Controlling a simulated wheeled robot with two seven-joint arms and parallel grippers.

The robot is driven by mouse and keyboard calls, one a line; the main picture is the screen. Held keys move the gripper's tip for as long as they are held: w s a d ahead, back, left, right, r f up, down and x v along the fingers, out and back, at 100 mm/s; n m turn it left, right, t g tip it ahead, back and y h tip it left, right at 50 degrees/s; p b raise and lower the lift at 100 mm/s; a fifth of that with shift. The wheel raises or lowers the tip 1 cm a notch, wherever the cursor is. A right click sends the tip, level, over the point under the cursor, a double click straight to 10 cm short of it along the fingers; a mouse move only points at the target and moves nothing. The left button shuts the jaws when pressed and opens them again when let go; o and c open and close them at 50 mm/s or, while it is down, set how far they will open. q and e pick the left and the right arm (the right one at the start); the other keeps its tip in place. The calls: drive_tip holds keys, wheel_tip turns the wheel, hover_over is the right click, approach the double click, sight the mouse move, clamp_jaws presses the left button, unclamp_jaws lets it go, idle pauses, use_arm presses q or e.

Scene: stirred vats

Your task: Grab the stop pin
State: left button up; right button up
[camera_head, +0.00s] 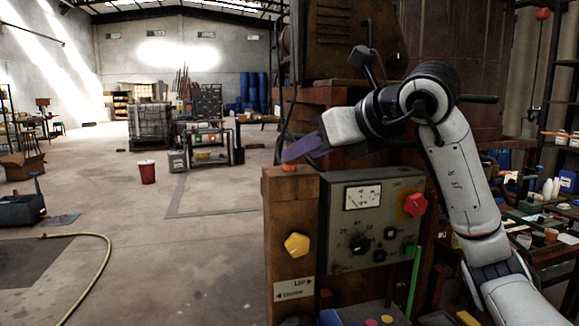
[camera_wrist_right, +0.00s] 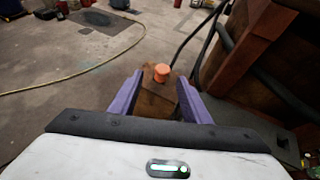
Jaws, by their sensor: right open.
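The stop pin appears to be the small orange round head (camera_head: 289,167) on top of a rusty brown post (camera_head: 290,215). In the right wrist view the orange head (camera_wrist_right: 161,71) stands on the post's top, between the purple fingertips and slightly beyond them. My right gripper (camera_head: 290,155) is open, its purple fingers just above and beside the orange head in the head view. The right wrist view shows the fingers (camera_wrist_right: 159,80) spread on both sides of the post top. I cannot tell whether they touch the pin. My left gripper is not in view.
A grey control panel (camera_head: 375,225) with a gauge, a dial and a red knob (camera_head: 415,204) stands right of the post. A yellow knob (camera_head: 297,244) is on the post's front. A hose (camera_head: 100,270) and a red bucket (camera_head: 147,172) are on the open floor at left.

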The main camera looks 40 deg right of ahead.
sight(295, 171)
drive_tip(key=x, duration=0.3)
drive_tip(key=p+x, duration=0.1)
drive_tip(key=x, duration=0.1)
drive_tip(key=shift+d+r, duration=0.2)
drive_tip(key=shift+d, duration=0.05)
drive_tip(key=c, duration=1.1)
